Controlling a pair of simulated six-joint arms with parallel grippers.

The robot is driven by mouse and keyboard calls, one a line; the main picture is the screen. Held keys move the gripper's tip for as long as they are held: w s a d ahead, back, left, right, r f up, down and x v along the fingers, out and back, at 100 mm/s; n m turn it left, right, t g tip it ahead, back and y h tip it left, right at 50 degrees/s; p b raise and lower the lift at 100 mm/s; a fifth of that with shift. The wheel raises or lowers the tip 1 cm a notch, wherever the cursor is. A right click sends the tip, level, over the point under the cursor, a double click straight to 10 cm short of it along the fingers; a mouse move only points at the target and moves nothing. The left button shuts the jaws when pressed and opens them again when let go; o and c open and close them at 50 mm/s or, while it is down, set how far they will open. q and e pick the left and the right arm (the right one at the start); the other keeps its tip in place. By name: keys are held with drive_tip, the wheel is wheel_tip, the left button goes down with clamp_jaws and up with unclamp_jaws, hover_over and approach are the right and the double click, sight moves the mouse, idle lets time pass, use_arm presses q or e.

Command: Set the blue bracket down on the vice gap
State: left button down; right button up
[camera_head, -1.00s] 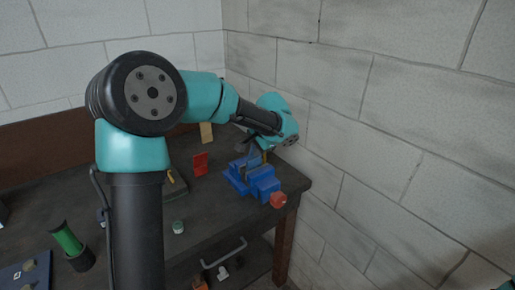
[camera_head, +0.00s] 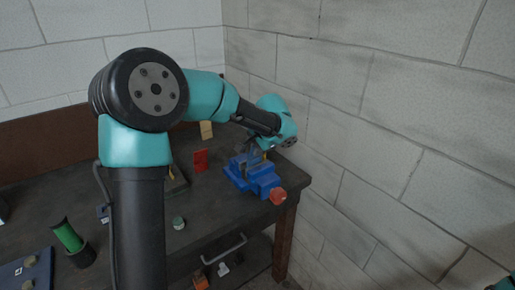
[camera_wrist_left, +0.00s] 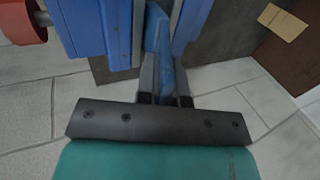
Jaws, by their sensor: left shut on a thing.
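The blue vice (camera_head: 262,182) with a red knob stands at the right end of the bench. In the left wrist view its blue parts (camera_wrist_left: 88,28) show on both sides of my fingers. My left gripper (camera_wrist_left: 166,88) is shut on the blue bracket (camera_wrist_left: 156,30), which shows as a narrow blue piece between and beyond the fingers. The bracket lies over the vice gap in that view; I cannot tell whether it touches the vice. In the head view my left gripper (camera_head: 246,147) is just above the vice, and the bracket is hard to make out. My right gripper is not in view.
A red block (camera_head: 201,160) stands left of the vice, and a tan block (camera_head: 206,130) behind it. A green cylinder (camera_head: 67,236) and a small round jar (camera_head: 179,223) are nearer the front. A block wall (camera_head: 400,130) closes off the right side.

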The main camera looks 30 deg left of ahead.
use_arm(q)
drive_tip(key=shift+f, duration=0.4)
drive_tip(key=c, duration=1.2)
unclamp_jaws()
drive_tip(key=shift+o, duration=0.2)
drive_tip(key=v, duration=1.7)
drive_tip(key=shift+r, duration=0.2)
